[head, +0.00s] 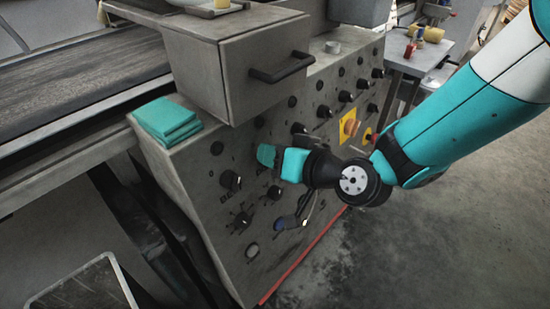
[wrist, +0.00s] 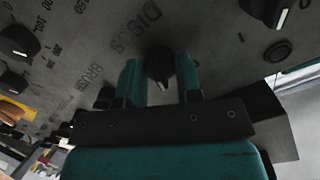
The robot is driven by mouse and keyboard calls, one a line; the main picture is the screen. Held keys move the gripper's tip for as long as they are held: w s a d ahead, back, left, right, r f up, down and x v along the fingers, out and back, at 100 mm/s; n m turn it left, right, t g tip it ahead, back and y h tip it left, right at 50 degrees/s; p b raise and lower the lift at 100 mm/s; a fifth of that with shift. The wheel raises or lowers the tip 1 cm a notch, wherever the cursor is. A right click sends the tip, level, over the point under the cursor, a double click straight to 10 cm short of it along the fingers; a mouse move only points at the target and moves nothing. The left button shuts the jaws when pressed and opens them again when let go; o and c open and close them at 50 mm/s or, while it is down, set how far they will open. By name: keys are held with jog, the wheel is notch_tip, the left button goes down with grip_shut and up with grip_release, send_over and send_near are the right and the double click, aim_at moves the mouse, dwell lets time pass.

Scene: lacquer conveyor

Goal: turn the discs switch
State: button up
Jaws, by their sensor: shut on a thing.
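The discs switch is a black round knob (wrist: 159,63) with a pale pointer mark, on the grey control panel (head: 222,160). The printed word DISCS is beside it in the wrist view. My gripper (wrist: 160,80) has its teal fingers on either side of the knob and is shut on it. The pointer mark faces down the picture, slightly right, towards the gripper's palm. In the head view my gripper (head: 268,156) reaches the panel from the right, and its teal fingers hide the knob there.
A yellow plate with an orange button (head: 349,127) is close by my arm. A drawer box with a black handle (head: 283,68) juts out above. Folded teal cloths (head: 166,119) lie on the ledge.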

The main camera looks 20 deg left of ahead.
jog(key=n+b, duration=0.1)
jog(key=b, duration=0.1)
jog(key=n+b, duration=0.1)
jog(key=n, duration=0.1)
jog(key=n+t+b, duration=0.1)
jog(key=n+b, duration=0.1)
jog(key=shift+f+b, duration=0.25)
jog(key=shift+b, duration=0.05)
jog(key=n+b, duration=0.3)
jog(key=b, duration=0.1)
jog(key=shift+s+r+n+t, duration=0.1)
jog(key=shift+r+n+t, duration=0.05)
jog(key=shift+n+t, duration=0.2)
jog(key=shift+r+n, duration=0.1)
jog(key=shift+n, duration=0.15)
jog(key=o, duration=0.9)
jog(key=shift+o, duration=0.2)
